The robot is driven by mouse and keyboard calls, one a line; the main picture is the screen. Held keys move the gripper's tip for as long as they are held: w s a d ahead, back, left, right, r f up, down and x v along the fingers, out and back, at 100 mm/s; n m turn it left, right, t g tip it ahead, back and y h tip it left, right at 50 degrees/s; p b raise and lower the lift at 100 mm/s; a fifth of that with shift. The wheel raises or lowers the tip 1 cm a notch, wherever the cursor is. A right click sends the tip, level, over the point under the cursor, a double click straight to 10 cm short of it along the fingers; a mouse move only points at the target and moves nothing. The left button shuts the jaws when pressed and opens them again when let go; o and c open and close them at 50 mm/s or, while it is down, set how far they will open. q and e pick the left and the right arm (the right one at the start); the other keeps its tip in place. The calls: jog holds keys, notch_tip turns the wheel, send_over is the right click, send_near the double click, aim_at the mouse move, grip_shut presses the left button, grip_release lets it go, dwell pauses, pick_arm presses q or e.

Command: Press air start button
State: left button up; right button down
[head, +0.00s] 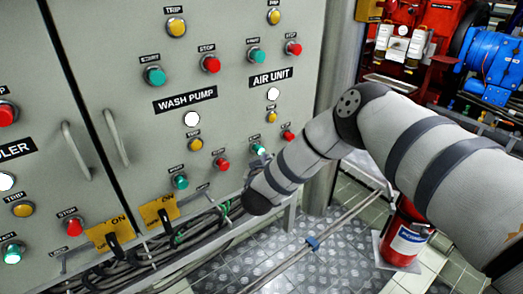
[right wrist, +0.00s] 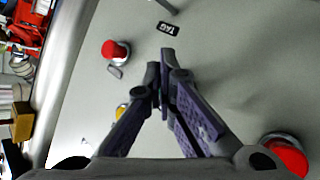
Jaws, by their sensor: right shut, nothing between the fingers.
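The AIR UNIT label (head: 270,78) is on the grey cabinet, with a white lamp, a yellow button (head: 271,116), a red button (head: 288,134) and a green button (head: 260,149) below it. The green button looks bright. My right gripper (head: 257,163) is right at this green button, mostly hidden by my wrist; I cannot tell whether it touches. In the right wrist view my right gripper (right wrist: 164,68) is shut and empty, its tips pointing at the panel. No green shows there; the fingers may cover it. My left gripper is not in view.
The WASH PUMP column (head: 185,99) is to the left, with its own green button (head: 180,182) and red button (head: 221,163). Cables (head: 150,258) run under the cabinet. A red extinguisher (head: 404,237) stands on the floor at right. Red buttons (right wrist: 115,50) flank the gripper.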

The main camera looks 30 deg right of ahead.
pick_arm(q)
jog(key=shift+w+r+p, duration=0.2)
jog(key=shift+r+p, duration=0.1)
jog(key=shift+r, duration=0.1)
pick_arm(e)
jog(key=shift+s, duration=0.5)
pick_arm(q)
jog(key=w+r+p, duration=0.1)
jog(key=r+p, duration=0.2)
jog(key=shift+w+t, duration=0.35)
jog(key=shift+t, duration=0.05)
pick_arm(e)
jog(key=s, duration=0.5)
jog(key=shift+d, duration=0.25)
